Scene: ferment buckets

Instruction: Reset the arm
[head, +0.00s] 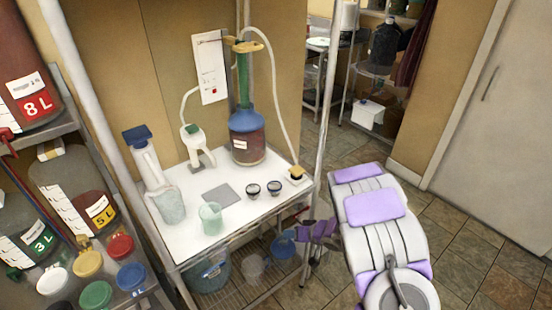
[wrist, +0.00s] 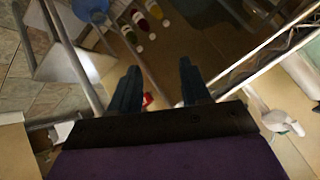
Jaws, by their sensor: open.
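My arm is white with purple panels and shows at the right in the head view. My gripper (head: 318,230) hangs beside the front right corner of the white table, in front of its post and lower shelf. In the wrist view my gripper (wrist: 158,92) shows two dark fingers held well apart. The jaws are open and nothing is between them. Whether the fingers touch the table frame cannot be told.
Large fermenters stand on the left rack. The tiled floor (head: 475,240) at right is free.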

